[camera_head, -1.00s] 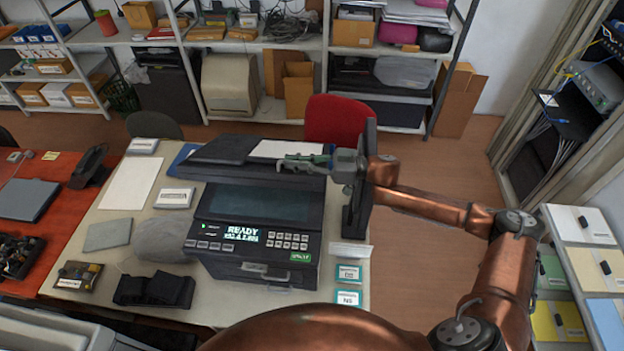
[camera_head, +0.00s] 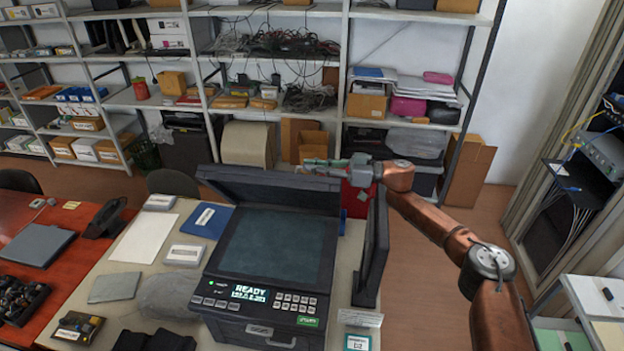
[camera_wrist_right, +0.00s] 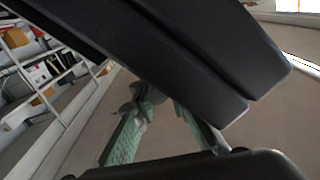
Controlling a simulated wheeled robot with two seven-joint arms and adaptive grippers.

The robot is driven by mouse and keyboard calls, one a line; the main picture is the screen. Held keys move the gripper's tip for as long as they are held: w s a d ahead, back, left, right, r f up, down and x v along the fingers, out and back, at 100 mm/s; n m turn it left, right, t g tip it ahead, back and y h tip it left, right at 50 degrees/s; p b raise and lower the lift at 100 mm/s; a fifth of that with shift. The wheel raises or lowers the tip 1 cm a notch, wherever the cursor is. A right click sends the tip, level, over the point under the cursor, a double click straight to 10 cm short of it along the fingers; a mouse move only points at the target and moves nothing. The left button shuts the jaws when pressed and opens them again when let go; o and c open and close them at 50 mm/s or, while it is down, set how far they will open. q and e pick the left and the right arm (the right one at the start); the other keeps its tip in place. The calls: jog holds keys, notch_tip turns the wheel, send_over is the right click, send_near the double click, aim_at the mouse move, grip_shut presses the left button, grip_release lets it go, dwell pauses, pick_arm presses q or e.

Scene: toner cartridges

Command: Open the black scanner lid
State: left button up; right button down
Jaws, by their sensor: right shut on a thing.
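The black scanner lid (camera_head: 270,190) stands raised and tilted back behind the scanner (camera_head: 262,305), with the dark glass (camera_head: 272,248) bare in front of it. My right gripper (camera_head: 312,164), with green fingers, is shut on the lid at its upper right edge. In the right wrist view the dark lid (camera_wrist_right: 170,50) fills the upper middle, and the green fingers of my right gripper (camera_wrist_right: 160,140) show below it. The exact contact is partly hidden there. My left gripper is in neither current view.
A dark upright panel (camera_head: 372,250) stands at the scanner's right side, close under my right arm. A red chair (camera_head: 357,200) is behind the lid. Papers, a blue folder (camera_head: 208,220) and small boxes lie left of the scanner. Shelves line the back wall.

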jog(key=shift+w+d+f, duration=0.15)
jog(key=shift+w+d, duration=0.05)
jog(key=shift+w, duration=0.45)
jog(key=shift+f, duration=0.15)
jog(key=c, duration=2.3)
grip_release()
jog(key=shift+c, duration=0.2)
jog(key=o, duration=0.3)
jog(key=shift+w+f, duration=0.15)
jog(key=shift+w, duration=0.05)
jog(key=v, duration=1.2)
jog(key=shift+r, duration=0.5)
